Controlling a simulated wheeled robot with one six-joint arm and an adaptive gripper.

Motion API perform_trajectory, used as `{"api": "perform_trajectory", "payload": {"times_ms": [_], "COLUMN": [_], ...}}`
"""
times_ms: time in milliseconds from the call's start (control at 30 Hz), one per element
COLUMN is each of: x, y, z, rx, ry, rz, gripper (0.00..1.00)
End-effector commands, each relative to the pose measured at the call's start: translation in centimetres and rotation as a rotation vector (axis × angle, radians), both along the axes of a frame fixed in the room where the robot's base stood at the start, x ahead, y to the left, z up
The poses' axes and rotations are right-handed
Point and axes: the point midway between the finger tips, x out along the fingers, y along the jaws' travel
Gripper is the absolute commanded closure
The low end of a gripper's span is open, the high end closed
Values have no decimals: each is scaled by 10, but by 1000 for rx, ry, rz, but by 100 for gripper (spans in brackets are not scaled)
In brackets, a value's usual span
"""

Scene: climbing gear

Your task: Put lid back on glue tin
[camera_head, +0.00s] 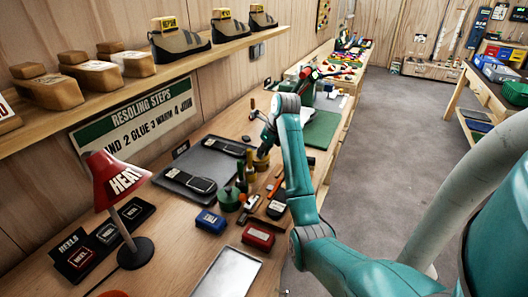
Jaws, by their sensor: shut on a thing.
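My gripper (265,148) is at the end of my teal arm, low over the middle of the workbench. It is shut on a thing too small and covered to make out. A round green tin (229,200), possibly the glue tin, stands on the bench in front and to the left of my gripper. Something pointed rises from its top, and I cannot tell whether it is open. The lid is not clearly visible. A tan wooden pot or block (261,161) is just below my gripper, and I cannot tell whether they touch.
Bottles (250,167) stand close to the tin. A blue box (211,222), a red box (258,236) and hand tools lie nearer. A dark mat with shoe soles (201,166) is left. A red lamp (115,180) stands front left. A shelf (160,72) overhangs the back.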

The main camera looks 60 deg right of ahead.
Motion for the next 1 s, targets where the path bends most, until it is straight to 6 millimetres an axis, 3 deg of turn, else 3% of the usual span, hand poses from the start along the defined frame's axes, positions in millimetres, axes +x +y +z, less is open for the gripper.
{"api": "perform_trajectory", "payload": {"times_ms": [467,500,600,800,900,1000], "x": [0,0,0,0,0,0], "y": [0,0,0,0,0,0], "z": [0,0,0,0,0,0], "rx": [0,0,0,0,0,0], "ry": [0,0,0,0,0,0], "rz": [0,0,0,0,0,0], "gripper": [100,72,50,50,27,25]}}
